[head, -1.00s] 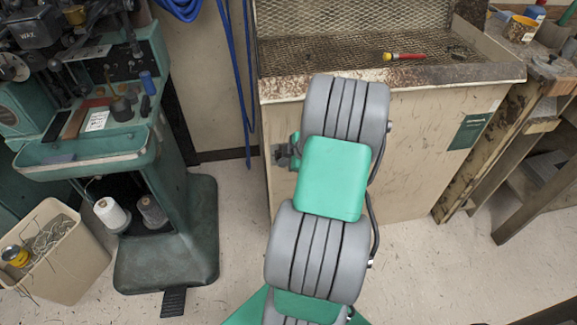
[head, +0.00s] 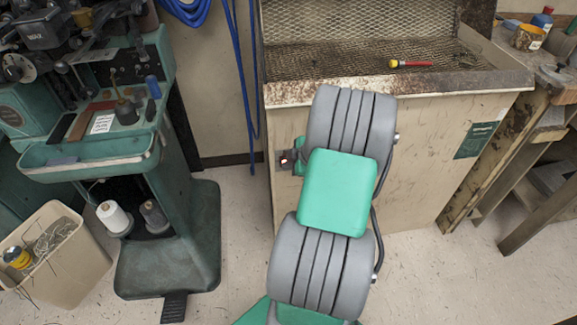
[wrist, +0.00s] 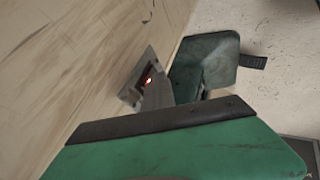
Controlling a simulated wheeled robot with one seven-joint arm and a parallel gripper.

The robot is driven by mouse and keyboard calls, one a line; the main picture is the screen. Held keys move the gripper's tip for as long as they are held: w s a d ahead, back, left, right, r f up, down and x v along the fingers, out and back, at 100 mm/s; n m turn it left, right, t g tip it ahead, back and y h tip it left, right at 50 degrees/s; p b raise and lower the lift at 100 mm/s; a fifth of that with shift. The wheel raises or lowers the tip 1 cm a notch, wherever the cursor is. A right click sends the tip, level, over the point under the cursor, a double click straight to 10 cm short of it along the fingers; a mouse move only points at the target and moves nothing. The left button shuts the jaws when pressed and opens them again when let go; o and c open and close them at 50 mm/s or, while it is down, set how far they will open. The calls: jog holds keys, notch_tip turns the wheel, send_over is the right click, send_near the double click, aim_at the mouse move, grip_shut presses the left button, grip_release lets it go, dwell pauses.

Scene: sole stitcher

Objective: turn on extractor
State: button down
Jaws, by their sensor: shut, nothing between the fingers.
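The extractor is the pale cabinet (head: 420,150) with a rusty-edged top and wire-mesh hood. Its small grey switch plate (head: 285,161) is on the cabinet's left side of the front, beside my arm. In the wrist view the switch plate (wrist: 132,94) shows a glowing red spot at the switch. My gripper's grey fingertips (wrist: 160,93) are shut and empty, close to the plate and partly over it; I cannot tell whether they touch it. In the head view my arm hides most of the gripper.
A green stitcher (head: 170,230) stands at left with a pedal at its foot. A beige bin (head: 55,255) is beside it. Blue hoses (head: 240,80) hang on the wall. A wooden bench (head: 535,130) stands at right. Floor between stitcher and cabinet is clear.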

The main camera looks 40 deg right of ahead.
jog(key=shift+r, duration=0.6)
jog(key=shift+d, duration=0.1)
jog(key=s+a+f+p+v, duration=0.1)
jog(key=a+v, duration=0.1)
jog(key=v, duration=1)
jog(key=shift+s, duration=0.4)
jog(key=shift+a, duration=0.1)
jog(key=shift+s+f+b, duration=0.2)
jog(key=shift+f+b, duration=0.55)
jog(key=shift+f, duration=0.05)
